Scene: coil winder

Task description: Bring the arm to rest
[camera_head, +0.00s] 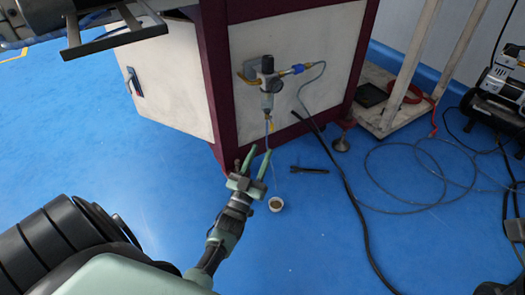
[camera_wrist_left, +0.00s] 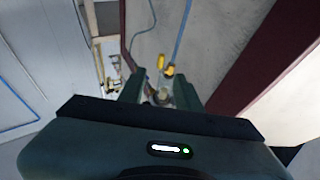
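My left gripper (camera_head: 257,156) is open in front of the machine cabinet's lower corner, with its two green fingers apart and pointing up toward the air regulator. In the left wrist view my left gripper (camera_wrist_left: 160,88) also shows its fingers apart. Small blurred fittings show between and beyond them; I see nothing clearly gripped. The air regulator (camera_head: 267,75), with a blue and brass fitting, is mounted on the cabinet panel above the fingers. I cannot make out my right gripper.
The cabinet (camera_head: 325,70) has a maroon frame. A black tool (camera_head: 309,170) lies on the blue floor right of the gripper. A compressor (camera_head: 500,85) stands far right. The floor at left is clear.

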